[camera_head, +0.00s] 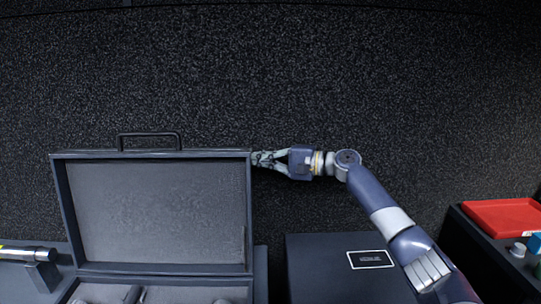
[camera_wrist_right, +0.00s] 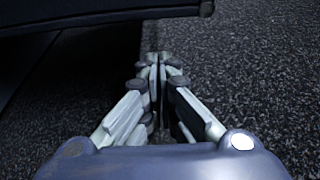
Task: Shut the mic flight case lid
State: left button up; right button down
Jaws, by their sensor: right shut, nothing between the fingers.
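The mic flight case lid (camera_head: 158,212) stands open and upright at the left of the head view, its grey lined inside facing me and a black handle (camera_head: 149,136) on its top edge. The case base (camera_head: 180,292) shows only partly at the bottom edge, with parts of its contents in it. My right gripper (camera_head: 256,160) is shut and empty at the lid's upper right corner; whether it touches the lid I cannot tell. In the right wrist view its fingers (camera_wrist_right: 155,62) are together, with a dark edge (camera_wrist_right: 90,15), likely the lid, above them. My left gripper is not in view.
A dark box with a white-framed label (camera_head: 370,259) stands right of the case. A red tray (camera_head: 502,217) and small items lie on a dark surface at the far right. A metallic cylinder (camera_head: 27,253) rests on a stand at far left. Dark textured wall behind.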

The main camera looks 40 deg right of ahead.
jog(key=s+a, duration=0.1)
jog(key=s, duration=0.1)
jog(key=shift+s+a+r+p, duration=0.3)
jog(key=shift+s+a+p, duration=0.05)
